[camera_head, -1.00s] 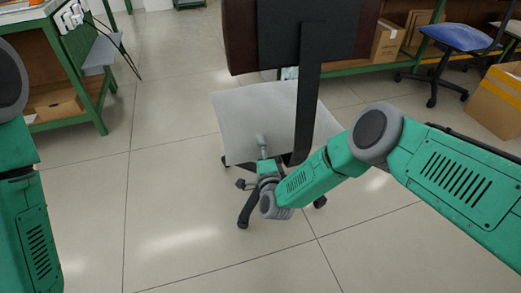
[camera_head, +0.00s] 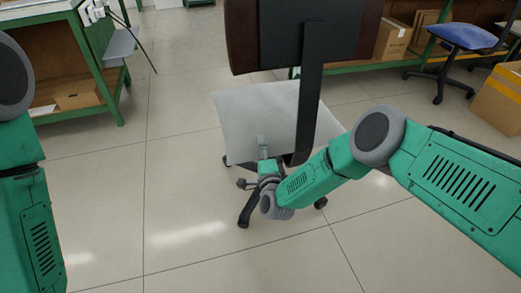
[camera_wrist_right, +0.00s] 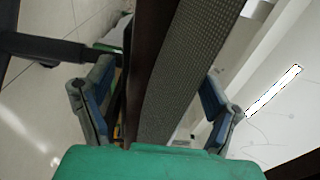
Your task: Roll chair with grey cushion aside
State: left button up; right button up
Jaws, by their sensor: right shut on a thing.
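The chair with the grey cushion (camera_head: 255,110) stands in the middle of the head view. It has a pale grey seat, a dark backrest (camera_head: 300,40) on a black upright bar, and a black wheeled base (camera_head: 247,208). My right gripper (camera_head: 263,148) is at the seat's near edge. In the right wrist view the fingers of my right gripper (camera_wrist_right: 158,85) lie on both sides of a slab with a dark brown side and a grey woven side, shut on it. My left arm shows at the left edge; its gripper is out of view.
A blue office chair (camera_head: 460,38) and a cardboard box (camera_head: 500,95) are at the right, near a green shelf with boxes (camera_head: 393,38). The tiled floor at left and front is clear.

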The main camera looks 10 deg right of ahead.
jog(key=shift+s+d+f, duration=0.15)
jog(key=shift+f, duration=0.2)
jog(key=o, duration=1.7)
jog(key=shift+o, duration=0.2)
jog(key=shift+r, duration=0.15)
jog(key=shift+s, duration=0.1)
jog(key=s, duration=1.1)
jog(key=shift+s+d, duration=0.15)
jog(key=shift+s, duration=0.15)
